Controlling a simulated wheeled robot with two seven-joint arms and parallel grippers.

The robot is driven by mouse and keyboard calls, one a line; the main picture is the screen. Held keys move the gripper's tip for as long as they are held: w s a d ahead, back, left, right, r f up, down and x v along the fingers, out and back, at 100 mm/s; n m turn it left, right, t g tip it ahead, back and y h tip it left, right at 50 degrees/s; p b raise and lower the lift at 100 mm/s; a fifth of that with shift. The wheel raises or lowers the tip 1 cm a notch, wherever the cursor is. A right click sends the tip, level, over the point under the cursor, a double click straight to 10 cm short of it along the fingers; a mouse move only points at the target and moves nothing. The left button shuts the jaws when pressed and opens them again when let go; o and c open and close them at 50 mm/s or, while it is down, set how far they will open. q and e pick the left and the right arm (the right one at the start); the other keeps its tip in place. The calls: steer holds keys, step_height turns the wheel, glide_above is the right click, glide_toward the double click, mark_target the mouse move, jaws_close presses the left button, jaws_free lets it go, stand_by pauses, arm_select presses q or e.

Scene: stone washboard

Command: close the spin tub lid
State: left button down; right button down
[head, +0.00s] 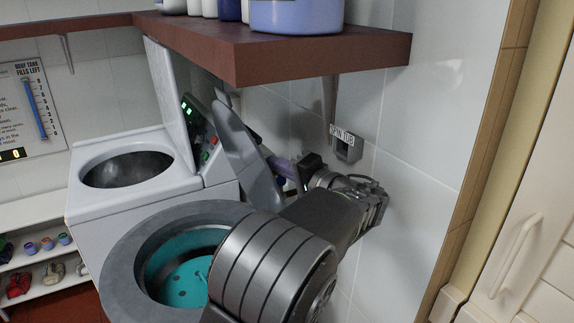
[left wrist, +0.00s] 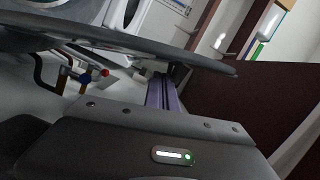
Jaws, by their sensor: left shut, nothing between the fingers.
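The spin tub (head: 120,255) is a round grey tub with a teal basket inside, and its top is open. Its grey lid (head: 238,140) stands raised at the back of the tub, tilted. My left gripper (head: 282,168) is on the wall side of the lid, its purple fingers close to the lid's back face; I cannot tell whether they touch. In the left wrist view the purple fingers (left wrist: 160,95) are shut and empty, just below the lid's grey edge (left wrist: 185,55). My left forearm hides part of the tub's right side. My right gripper is not in view.
The wash tub (head: 85,165) beside it has its white lid (head: 168,85) raised. A brown shelf (head: 270,55) with bottles overhangs the lid and my arm. A tap fitting (left wrist: 85,75) shows in the left wrist view. A cream cabinet (head: 535,220) stands right.

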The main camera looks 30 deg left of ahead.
arm_select(q)
steer(key=p+x, duration=0.1)
steer(key=x, duration=0.3)
steer(key=shift+a, duration=0.3)
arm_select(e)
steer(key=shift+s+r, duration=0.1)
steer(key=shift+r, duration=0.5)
arm_select(q)
steer(key=shift+a+f, duration=0.1)
steer(key=shift+f, duration=0.05)
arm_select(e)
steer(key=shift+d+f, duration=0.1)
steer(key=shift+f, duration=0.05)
